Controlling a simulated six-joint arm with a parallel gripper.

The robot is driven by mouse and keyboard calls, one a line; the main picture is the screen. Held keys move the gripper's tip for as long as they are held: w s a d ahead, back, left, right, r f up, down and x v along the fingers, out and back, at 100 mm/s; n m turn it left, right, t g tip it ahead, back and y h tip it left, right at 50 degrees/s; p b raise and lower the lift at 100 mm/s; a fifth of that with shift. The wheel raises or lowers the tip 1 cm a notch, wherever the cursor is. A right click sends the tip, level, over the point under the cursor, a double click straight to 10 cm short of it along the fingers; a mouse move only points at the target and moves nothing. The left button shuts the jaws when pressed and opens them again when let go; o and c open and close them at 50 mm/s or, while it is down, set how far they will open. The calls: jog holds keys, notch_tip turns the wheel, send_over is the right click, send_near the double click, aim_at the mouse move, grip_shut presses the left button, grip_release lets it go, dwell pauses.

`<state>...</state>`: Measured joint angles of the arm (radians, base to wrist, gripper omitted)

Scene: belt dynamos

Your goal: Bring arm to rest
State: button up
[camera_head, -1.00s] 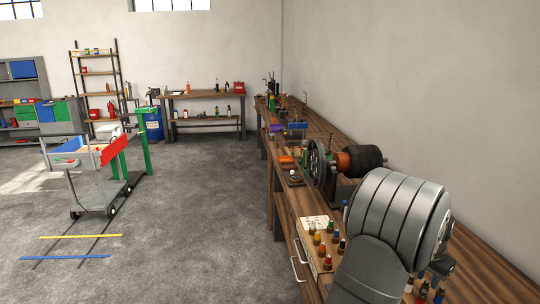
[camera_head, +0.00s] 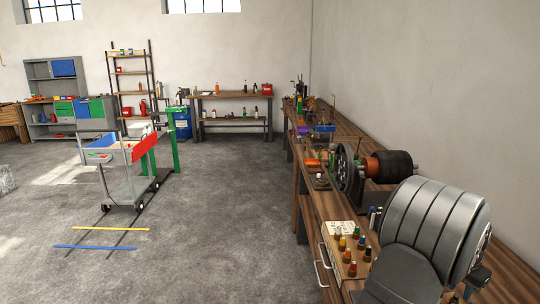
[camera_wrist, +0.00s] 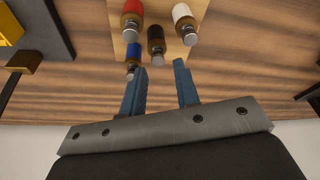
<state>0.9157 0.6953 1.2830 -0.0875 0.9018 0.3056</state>
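My gripper (camera_wrist: 162,85) shows in the wrist view with its two blue-grey fingers apart and nothing between them. Just beyond the fingertips are several small bottles with coloured tops on a pale wooden board: a black one (camera_wrist: 156,40), a red one (camera_wrist: 132,15), a white one (camera_wrist: 184,20) and a blue one (camera_wrist: 133,55). The gap between the fingers and the bottles is hard to judge. In the head view my arm's grey links fill the lower right above the workbench (camera_head: 312,212), and the fingers there are mostly hidden behind them.
A belt wheel (camera_head: 347,172) with a dark cylinder (camera_head: 391,163) stands on the bench. Small bottles (camera_head: 351,254) stand on a board in front of it. A wheeled cart (camera_head: 127,186) is on the floor at left. The floor between cart and bench is clear.

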notch_tip(320, 180, down, 3)
jog(key=shift+r, duration=0.1)
jog(key=v, duration=1.2)
jog(key=x, duration=1.2)
jog(key=shift+f, duration=0.25)
notch_tip(320, 180, up, 5)
jog(key=shift+s+f, duration=0.1)
jog(key=shift+f, duration=0.05)
jog(key=s+d+r, duration=0.1)
jog(key=s+r, duration=0.6)
jog(key=s, duration=0.5)
jog(key=w+a, duration=0.1)
jog(key=a, duration=1.2)
jog(key=w+a+f, duration=0.1)
jog(key=w+f, duration=0.1)
jog(key=w, duration=0.1)
jog(key=w+a+f, duration=0.1)
jog(key=w+f, duration=0.2)
jog(key=w, duration=0.1)
jog(key=w+a+f, duration=0.1)
jog(key=w+f, duration=0.1)
jog(key=w, duration=0.2)
jog(key=shift+w+a+f, duration=0.2)
jog(key=shift+a+f, duration=0.2)
jog(key=shift+f, duration=0.45)
